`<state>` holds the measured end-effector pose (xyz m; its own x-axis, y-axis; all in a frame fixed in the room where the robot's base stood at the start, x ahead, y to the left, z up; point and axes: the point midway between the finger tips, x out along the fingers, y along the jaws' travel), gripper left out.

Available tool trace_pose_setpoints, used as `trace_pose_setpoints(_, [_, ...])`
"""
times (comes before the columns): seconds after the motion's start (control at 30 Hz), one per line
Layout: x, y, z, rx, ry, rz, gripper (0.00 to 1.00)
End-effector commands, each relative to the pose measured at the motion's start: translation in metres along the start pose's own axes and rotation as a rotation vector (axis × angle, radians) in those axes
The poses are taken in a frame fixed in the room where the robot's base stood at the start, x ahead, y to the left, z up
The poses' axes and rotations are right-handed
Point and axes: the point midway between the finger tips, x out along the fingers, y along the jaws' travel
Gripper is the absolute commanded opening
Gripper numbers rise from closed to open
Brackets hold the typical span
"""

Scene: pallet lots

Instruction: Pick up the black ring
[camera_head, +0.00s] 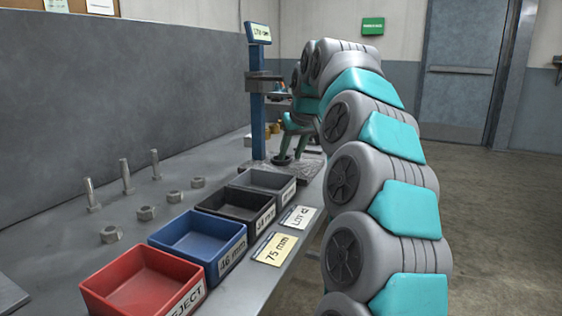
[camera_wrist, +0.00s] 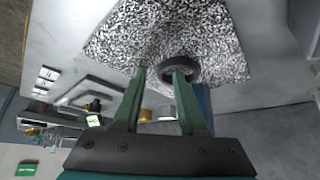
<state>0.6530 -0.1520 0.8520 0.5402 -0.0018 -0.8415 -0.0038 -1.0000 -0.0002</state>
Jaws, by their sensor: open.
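The black ring (camera_wrist: 197,70) lies on a speckled grey plate (camera_wrist: 115,40) in the wrist view. My gripper (camera_wrist: 161,72) is open, with its two green fingers apart and nothing clearly held between them. The right fingertip overlaps the ring in this view; I cannot tell whether it is inside, above or touching it. The left fingertip is to the left of the ring. In the head view the ring (camera_head: 283,160) is a small dark shape just below my gripper (camera_head: 290,148), partly hidden.
A blue post (camera_head: 257,100) with a display stands beside the plate. Grey, black, blue (camera_head: 190,262) and red (camera_head: 112,296) bins line the bench front. Bolts and nuts (camera_head: 146,213) stand at left.

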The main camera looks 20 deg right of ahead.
Motion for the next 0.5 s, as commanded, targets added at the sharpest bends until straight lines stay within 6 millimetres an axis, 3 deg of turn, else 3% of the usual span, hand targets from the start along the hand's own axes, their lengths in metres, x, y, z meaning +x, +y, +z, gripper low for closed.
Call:
trace_pose_setpoints(0.17, [-0.0006,0.0000,-0.0002,0.000,0.001,0.000,0.40])
trace_pose_setpoints(0.5, [-0.0008,0.0000,-0.0001,0.000,0.000,0.000,0.01])
